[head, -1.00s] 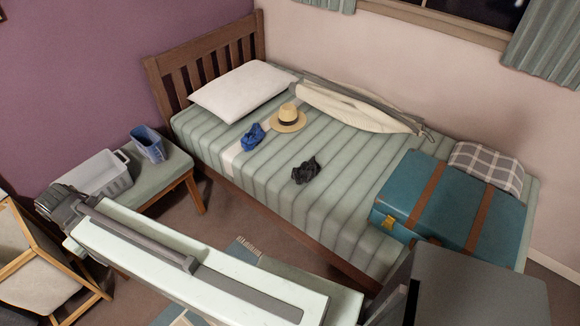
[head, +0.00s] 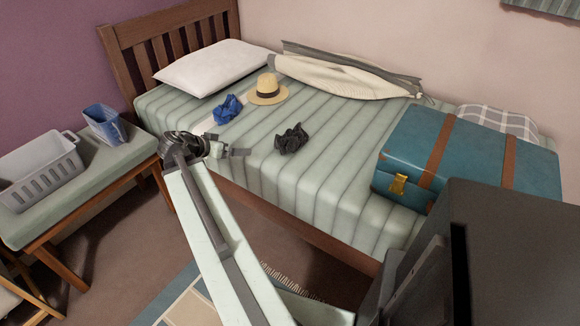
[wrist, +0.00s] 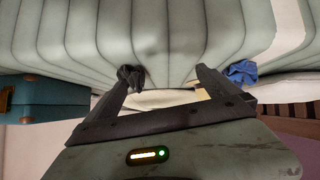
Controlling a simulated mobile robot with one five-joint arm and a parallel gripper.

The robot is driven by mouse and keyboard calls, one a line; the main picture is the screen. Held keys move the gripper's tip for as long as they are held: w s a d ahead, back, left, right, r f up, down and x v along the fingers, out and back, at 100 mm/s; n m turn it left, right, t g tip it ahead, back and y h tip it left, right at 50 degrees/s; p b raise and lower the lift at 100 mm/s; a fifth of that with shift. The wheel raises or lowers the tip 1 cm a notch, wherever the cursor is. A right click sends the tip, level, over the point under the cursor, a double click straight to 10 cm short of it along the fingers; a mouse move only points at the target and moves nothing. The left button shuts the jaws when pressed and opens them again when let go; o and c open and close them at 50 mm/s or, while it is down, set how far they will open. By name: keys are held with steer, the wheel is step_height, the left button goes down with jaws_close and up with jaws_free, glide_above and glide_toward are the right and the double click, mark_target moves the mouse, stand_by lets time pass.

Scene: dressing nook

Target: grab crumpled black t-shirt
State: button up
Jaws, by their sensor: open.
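The crumpled black t-shirt (head: 291,138) lies on the striped bed cover, near the middle of the bed. It also shows in the wrist view as a dark lump (wrist: 133,74) at the tip of the left finger, which partly hides it. My gripper (head: 236,148) is at the near edge of the bed, to the left of the t-shirt in the head view. In the wrist view my gripper (wrist: 165,76) has its two fingers spread wide with nothing between them.
A blue crumpled cloth (head: 227,108) and a straw hat (head: 268,90) lie beyond the t-shirt. A teal suitcase (head: 425,150) stands on the bed at right. A bench (head: 100,175) at left bears a grey basket (head: 45,178) and a blue bin (head: 106,124). Bare cover surrounds the t-shirt.

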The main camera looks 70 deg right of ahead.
mark_target(285, 142)
steer(key=s+d+f+m+b, duration=0.1)
steer(key=s+d, duration=0.1)
steer(key=s, duration=0.1)
steer(key=s+d+f+m+g+h+b, duration=0.1)
steer(key=s+d+m+b, duration=0.1)
steer(key=s+d, duration=0.1)
steer(key=s+d+f+m+g+b, duration=0.1)
steer(key=s+d, duration=0.2)
steer(key=s, duration=0.1)
steer(key=shift+s+d+m+h, duration=0.15)
steer(key=shift+d+m+h, duration=0.15)
steer(key=shift+h, duration=0.1)
steer(key=shift+r+g, duration=0.15)
steer(key=shift+g, duration=0.15)
steer(key=b+x, duration=0.3)
steer(key=x, duration=0.4)
steer(key=shift+s+d, duration=0.25)
steer(key=shift+s, duration=0.05)
steer(key=c, duration=1.6)
step_height(285, 142, up, 10)
steer(key=p, duration=1)
steer(key=shift+r, duration=0.1)
